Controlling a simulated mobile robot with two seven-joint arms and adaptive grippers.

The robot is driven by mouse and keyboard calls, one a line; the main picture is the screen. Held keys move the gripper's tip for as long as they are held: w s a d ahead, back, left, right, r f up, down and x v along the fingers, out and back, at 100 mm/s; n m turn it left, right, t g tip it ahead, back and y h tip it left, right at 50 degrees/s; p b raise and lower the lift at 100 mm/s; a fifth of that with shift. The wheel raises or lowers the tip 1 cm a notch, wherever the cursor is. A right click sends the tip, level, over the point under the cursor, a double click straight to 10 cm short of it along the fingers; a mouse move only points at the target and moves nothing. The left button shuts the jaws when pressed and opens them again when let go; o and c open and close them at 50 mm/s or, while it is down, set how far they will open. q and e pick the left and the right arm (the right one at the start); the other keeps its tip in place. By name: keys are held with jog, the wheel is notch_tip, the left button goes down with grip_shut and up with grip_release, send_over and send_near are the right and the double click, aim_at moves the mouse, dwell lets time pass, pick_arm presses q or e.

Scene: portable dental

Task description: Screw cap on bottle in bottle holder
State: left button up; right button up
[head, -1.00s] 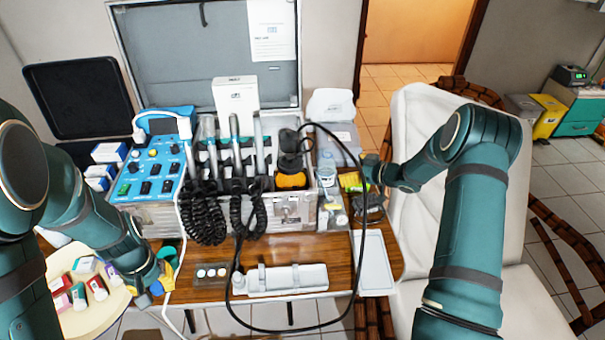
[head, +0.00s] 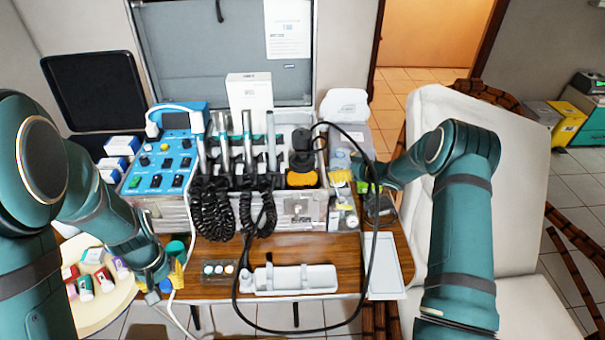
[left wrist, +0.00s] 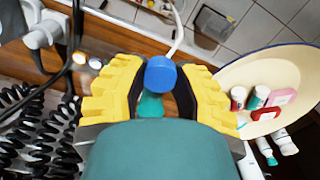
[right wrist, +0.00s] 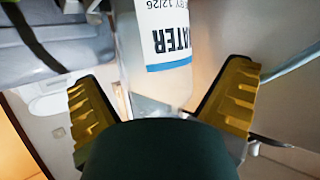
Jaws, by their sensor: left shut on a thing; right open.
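My left gripper (head: 172,276) is low at the front left, beside the table's left edge. It is shut on a blue cap (left wrist: 161,75), which shows between its yellow fingertips in the left wrist view and also in the head view (head: 165,286). My right gripper (head: 346,178) is open at the right end of the equipment case. In the right wrist view a clear bottle with a white and blue "WATER" label (right wrist: 165,45) stands between its yellow fingers (right wrist: 165,105). In the head view the bottle (head: 341,160) is small and partly hidden. I cannot make out its holder.
A black cable (head: 368,240) loops in front of my right gripper. A white tray (head: 296,292) and a flat tray (head: 383,270) lie on the wooden table. A round cream tray (head: 100,318) with several small containers is at the left.

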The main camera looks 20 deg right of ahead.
pick_arm(q)
jog(key=shift+f, duration=0.1)
pick_arm(e)
jog(key=shift+w+a+f, duration=0.15)
jog(key=shift+w+a, duration=0.05)
jog(key=shift+w, duration=0.15)
jog(key=c, duration=1.4)
